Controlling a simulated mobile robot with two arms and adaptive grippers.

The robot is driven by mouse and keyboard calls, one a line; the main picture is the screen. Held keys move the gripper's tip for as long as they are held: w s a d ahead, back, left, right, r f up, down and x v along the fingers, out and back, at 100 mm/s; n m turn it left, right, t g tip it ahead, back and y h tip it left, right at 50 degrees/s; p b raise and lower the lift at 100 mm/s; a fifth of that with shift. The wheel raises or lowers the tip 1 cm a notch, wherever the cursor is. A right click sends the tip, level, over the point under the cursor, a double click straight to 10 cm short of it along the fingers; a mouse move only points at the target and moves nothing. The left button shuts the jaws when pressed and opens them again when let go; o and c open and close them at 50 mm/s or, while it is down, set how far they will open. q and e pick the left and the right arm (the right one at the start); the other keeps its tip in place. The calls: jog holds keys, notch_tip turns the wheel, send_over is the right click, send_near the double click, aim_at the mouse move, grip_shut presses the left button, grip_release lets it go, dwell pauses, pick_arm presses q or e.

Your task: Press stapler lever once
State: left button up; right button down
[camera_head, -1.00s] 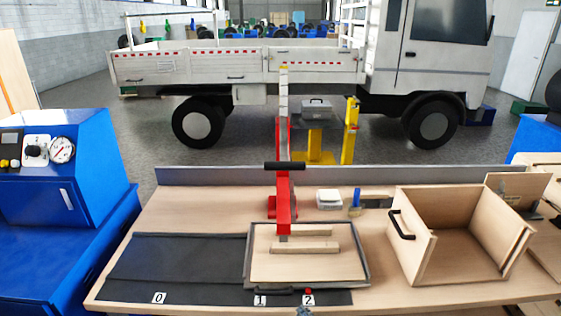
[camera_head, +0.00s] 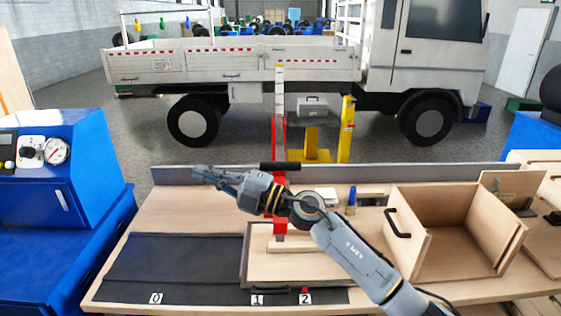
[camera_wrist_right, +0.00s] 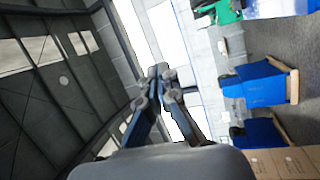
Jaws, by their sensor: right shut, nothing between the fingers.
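The red stapler (camera_head: 280,225) stands upright at the middle of the workbench. Its lever has a black crossbar handle (camera_head: 280,166), and a pale post rises behind it. My right arm comes in from the lower right and crosses in front of the stapler, hiding part of its red body. My right gripper (camera_head: 202,174) points left, beyond the stapler on its left side, about level with the handle in the picture. Its fingers are closed and empty; they also show together in the right wrist view (camera_wrist_right: 164,78). I cannot tell whether the arm touches the stapler. My left gripper is not in view.
A framed wooden board (camera_head: 340,268) lies below the stapler, partly behind my arm. A dark mat (camera_head: 165,265) with number tags lies left of it. An open wooden box (camera_head: 450,270) stands at the right, with a blue object (camera_head: 351,198) near it.

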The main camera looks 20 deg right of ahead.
jog(key=r+n+g, duration=0.2)
jog(key=n, duration=0.1)
notch_tip(320, 180, up, 8)
jog(key=r+h, duration=0.1)
jog(key=h, duration=1.3)
send_over(283, 164)
jog(key=shift+f+p, duration=0.25)
jog(key=shift+p, duration=0.05)
jog(key=shift+f, duration=0.1)
notch_tip(283, 164, down, 9)
jog(key=b, duration=0.6)
jog(key=shift+r, duration=0.2)
jog(key=shift+f+b, duration=0.4)
jog(key=shift+b, duration=0.25)
